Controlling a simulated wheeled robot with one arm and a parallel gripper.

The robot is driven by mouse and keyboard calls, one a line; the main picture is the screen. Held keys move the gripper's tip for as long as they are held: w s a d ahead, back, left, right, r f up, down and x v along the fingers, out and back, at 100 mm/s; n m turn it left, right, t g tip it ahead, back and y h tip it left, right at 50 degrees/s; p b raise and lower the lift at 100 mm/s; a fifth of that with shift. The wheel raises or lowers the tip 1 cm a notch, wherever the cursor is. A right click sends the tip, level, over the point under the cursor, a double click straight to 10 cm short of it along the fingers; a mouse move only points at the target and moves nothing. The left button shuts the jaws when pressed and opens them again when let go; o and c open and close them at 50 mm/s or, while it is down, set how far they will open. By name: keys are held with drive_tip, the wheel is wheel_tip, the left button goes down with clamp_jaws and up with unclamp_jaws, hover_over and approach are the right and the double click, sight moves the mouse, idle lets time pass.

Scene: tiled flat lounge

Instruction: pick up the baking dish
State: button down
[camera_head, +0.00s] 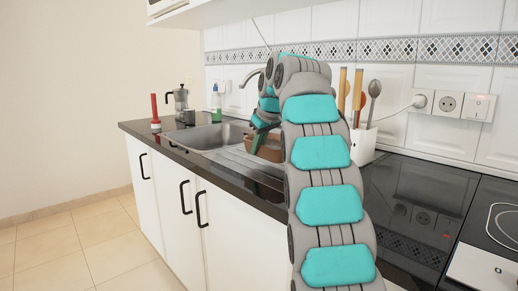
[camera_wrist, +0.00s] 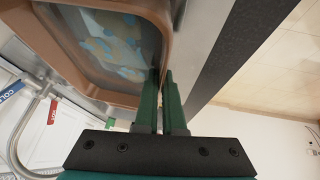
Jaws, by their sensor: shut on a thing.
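The baking dish (camera_head: 271,151) is brown and sits at the right side of the sink area, partly hidden behind my arm in the head view. In the wrist view the dish (camera_wrist: 50,52) fills the upper left, with a brown rim and a dark inside showing blue and pale patches. My gripper (camera_wrist: 162,75) is shut on the dish's right-hand rim, one green finger on each side of the wall. In the head view my gripper (camera_head: 259,136) reaches down to the dish from above. I cannot tell whether the dish touches the surface below.
The steel sink (camera_head: 205,137) lies left of the dish. A moka pot (camera_head: 181,100), a red upright item (camera_head: 155,110) and a green bottle (camera_head: 216,105) stand beyond it. A white utensil holder (camera_head: 362,143) stands close right of my arm. The dark hob (camera_head: 415,205) is clear.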

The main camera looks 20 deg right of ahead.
drive_tip(key=s+a+r+b, duration=0.1)
drive_tip(key=s+a+b, duration=0.1)
drive_tip(key=s+a, duration=0.8)
drive_tip(key=shift+s+r+b, duration=0.25)
drive_tip(key=shift+s+b, duration=0.05)
drive_tip(key=shift+s, duration=0.05)
idle(0.5)
drive_tip(key=shift+s, duration=0.15)
